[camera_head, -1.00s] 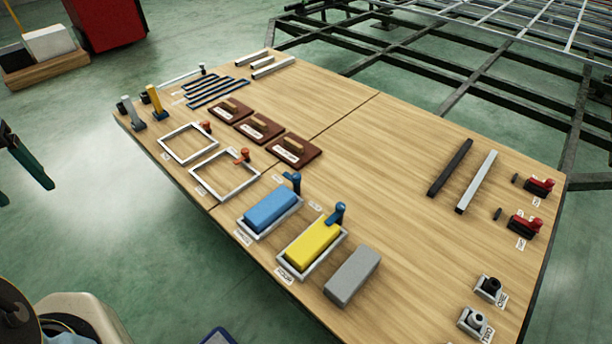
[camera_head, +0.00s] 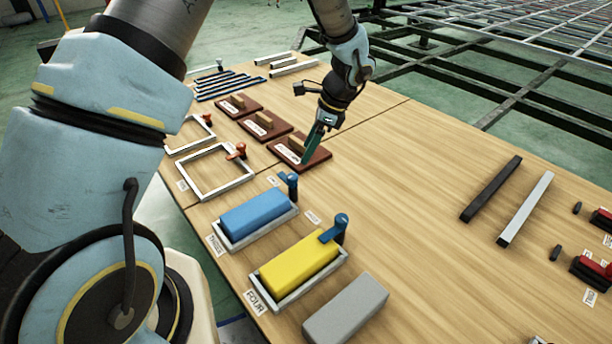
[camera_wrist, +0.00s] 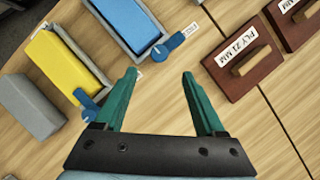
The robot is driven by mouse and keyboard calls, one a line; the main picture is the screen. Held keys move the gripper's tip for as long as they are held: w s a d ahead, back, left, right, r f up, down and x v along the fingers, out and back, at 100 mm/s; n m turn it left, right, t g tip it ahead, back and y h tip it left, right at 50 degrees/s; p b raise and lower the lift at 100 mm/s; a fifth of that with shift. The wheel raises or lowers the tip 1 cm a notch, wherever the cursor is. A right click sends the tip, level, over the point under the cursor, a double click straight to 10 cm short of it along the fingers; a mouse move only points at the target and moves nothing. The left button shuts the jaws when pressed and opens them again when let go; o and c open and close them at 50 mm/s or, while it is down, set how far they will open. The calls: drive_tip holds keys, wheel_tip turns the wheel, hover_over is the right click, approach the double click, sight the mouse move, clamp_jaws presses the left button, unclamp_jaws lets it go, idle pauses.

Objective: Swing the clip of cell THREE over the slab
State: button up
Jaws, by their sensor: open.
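Cell THREE (camera_head: 232,243) is a pale frame holding a blue slab (camera_head: 255,213). Its blue clip (camera_head: 289,184) stands at the far right corner, its lever turned away from the slab. The wrist view shows this clip (camera_wrist: 168,49) beside the blue slab (camera_wrist: 124,22), the lever pointing up and right. My gripper (camera_head: 308,158) is open and empty, with green fingers, in front of a brown board in the head view. In the wrist view the clip lies beyond the space between the fingertips (camera_wrist: 160,73), apart from them.
Cell FOUR (camera_head: 283,298) holds a yellow slab (camera_head: 299,262), its blue clip (camera_head: 335,230) reaching over a corner. A grey block (camera_head: 346,310) lies beside it. Brown handled boards (camera_head: 302,157) and empty frames (camera_head: 213,173) sit behind.

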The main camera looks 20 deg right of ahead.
sight(293, 176)
drive_tip(key=b+x, duration=0.1)
drive_tip(key=x, duration=0.8)
drive_tip(key=shift+a+f, duration=0.2)
drive_tip(key=shift+f, duration=0.1)
clamp_jaws()
